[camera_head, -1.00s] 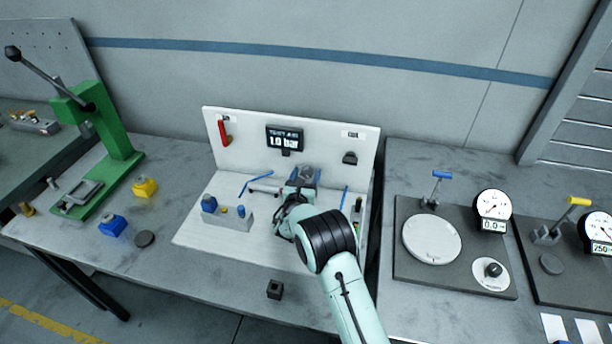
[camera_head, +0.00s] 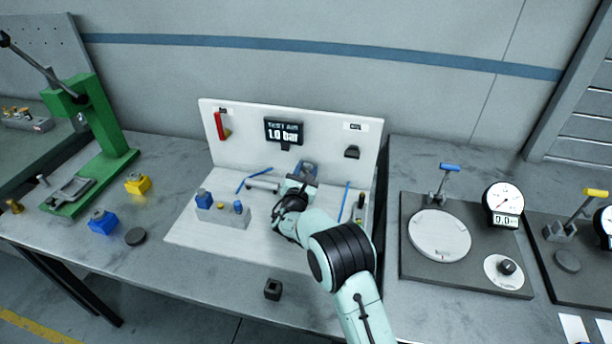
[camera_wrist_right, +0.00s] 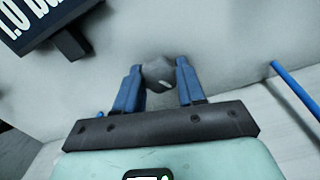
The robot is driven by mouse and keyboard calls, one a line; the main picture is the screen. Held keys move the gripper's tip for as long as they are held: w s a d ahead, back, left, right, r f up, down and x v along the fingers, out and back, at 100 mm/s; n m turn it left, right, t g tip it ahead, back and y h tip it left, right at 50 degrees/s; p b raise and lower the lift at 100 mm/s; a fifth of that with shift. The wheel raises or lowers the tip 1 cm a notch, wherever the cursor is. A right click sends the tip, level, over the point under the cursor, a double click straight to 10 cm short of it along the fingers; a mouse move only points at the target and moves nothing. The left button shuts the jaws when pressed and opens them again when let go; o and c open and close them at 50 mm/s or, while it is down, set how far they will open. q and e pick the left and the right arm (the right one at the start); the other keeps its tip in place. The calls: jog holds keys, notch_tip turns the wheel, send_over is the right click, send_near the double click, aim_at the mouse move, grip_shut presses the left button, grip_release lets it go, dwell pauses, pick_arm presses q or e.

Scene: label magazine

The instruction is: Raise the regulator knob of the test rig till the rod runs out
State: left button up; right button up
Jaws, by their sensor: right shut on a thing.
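My right gripper (camera_head: 308,172) is at the middle of the white test rig (camera_head: 210,150), low in front of its back panel. In the right wrist view its two blue fingers (camera_wrist_right: 159,82) close on the sides of a grey faceted knob (camera_wrist_right: 159,74). Most of the knob is hidden from the head by the gripper. A display (camera_head: 284,131) on the panel reads "TEST AIR 1.0 bar"; it shows partly in the wrist view (camera_wrist_right: 40,28). A grey cylinder (camera_head: 263,185) lies left of the gripper; I cannot make out its rod clearly. My left gripper is not in view.
A red lever (camera_head: 220,126) and a black fitting (camera_head: 352,152) are on the panel. Blue tubes (camera_head: 345,202) run beside the gripper. A grey block (camera_head: 222,214) with blue parts stands at front left. A dark square socket (camera_head: 272,289) lies near the table's front edge.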

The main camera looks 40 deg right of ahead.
jog(key=o, duration=1)
jog(key=shift+o, duration=0.2)
jog(key=b+v, duration=0.1)
jog(key=v, duration=1.2)
jog(key=shift+s+a+r+b, duration=0.1)
jog(key=shift+a+b, duration=0.05)
jog(key=shift+b, duration=0.15)
